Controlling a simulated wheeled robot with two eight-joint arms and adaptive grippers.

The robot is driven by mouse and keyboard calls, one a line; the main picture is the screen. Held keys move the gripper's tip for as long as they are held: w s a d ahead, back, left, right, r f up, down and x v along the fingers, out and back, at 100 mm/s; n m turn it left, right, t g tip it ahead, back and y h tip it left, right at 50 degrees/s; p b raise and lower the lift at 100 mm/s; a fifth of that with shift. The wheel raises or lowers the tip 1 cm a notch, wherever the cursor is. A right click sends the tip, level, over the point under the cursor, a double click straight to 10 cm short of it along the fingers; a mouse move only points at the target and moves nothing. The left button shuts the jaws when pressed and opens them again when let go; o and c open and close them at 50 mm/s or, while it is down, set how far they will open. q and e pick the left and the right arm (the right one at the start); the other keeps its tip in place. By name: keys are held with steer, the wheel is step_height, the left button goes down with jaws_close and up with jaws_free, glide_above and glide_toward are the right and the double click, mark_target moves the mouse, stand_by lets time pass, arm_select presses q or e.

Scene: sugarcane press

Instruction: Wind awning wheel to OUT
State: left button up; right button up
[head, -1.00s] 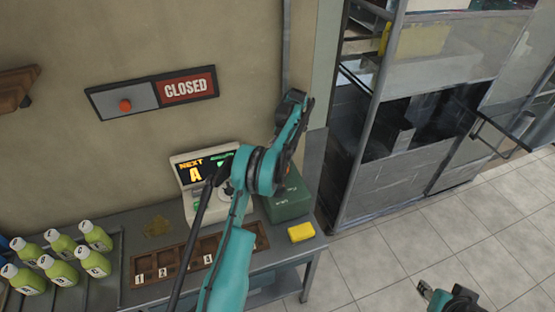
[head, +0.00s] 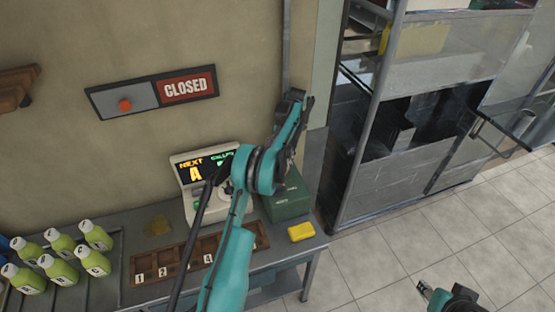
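No awning wheel and no OUT mark can be made out in the head view. My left arm rises from the bottom middle, and its gripper (head: 297,101) is up by the wall's edge and grey pole. Its fingers are dark and seen edge-on, so I cannot tell whether they are open or hold anything. My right gripper (head: 425,289) is low at the bottom right, over the tiled floor, and its fingers are too small to judge.
A CLOSED sign (head: 185,87) with a red knob (head: 125,105) hangs on the wall. A counter holds green bottles (head: 54,268), a NEXT display (head: 190,166), a wooden tray (head: 176,254), a green box (head: 287,200) and a yellow sponge (head: 301,232). A metal-framed cabinet (head: 352,190) stands right. Floor there is clear.

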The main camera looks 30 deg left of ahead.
arm_select(q)
step_height(320, 180, up, 10)
stand_by(0.4)
steer(key=shift+f, duration=0.15)
